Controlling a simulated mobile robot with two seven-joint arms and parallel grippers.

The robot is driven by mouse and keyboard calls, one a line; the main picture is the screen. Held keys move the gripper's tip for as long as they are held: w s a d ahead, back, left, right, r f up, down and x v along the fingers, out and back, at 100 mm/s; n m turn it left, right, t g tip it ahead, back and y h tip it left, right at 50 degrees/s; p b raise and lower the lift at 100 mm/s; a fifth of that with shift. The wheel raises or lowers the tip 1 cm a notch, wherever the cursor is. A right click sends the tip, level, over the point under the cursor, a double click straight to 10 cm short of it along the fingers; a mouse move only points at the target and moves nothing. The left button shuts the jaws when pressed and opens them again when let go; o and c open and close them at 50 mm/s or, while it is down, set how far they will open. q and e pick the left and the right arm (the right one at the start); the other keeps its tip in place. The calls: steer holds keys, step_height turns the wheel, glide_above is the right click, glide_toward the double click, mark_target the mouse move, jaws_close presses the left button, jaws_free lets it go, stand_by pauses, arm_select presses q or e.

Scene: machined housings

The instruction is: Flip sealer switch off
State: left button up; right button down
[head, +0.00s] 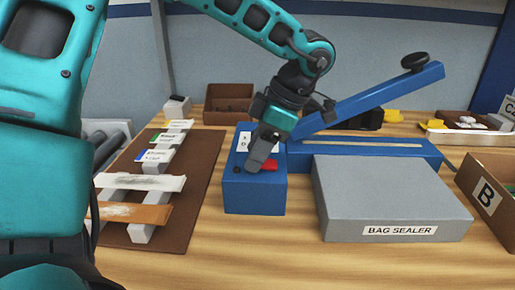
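The bag sealer has a blue switch box (254,197) at its left end and a raised blue sealing arm (385,97) with a black knob. A red switch (269,165) sits on top of the box, beside a white label (244,141) partly hidden by my gripper. My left gripper (255,167) points down over the box top. Its grey fingers look together, with the tips just left of the red switch, at or very close to the surface. I cannot tell whether they touch it. The fingers cover part of the switch area. My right gripper is not in view.
A grey block labelled BAG SEALER (390,200) stands to the right of the box. A brown board (190,207) with strips lies left. A bin marked B (491,190) is at the right edge. A brown tray (229,101) stands behind. The front table strip is clear.

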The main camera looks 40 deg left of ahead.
arm_select(q)
steer(key=shift+o, duration=0.2)
steer(key=p+v, duration=0.2)
steer(key=v, duration=1.1)
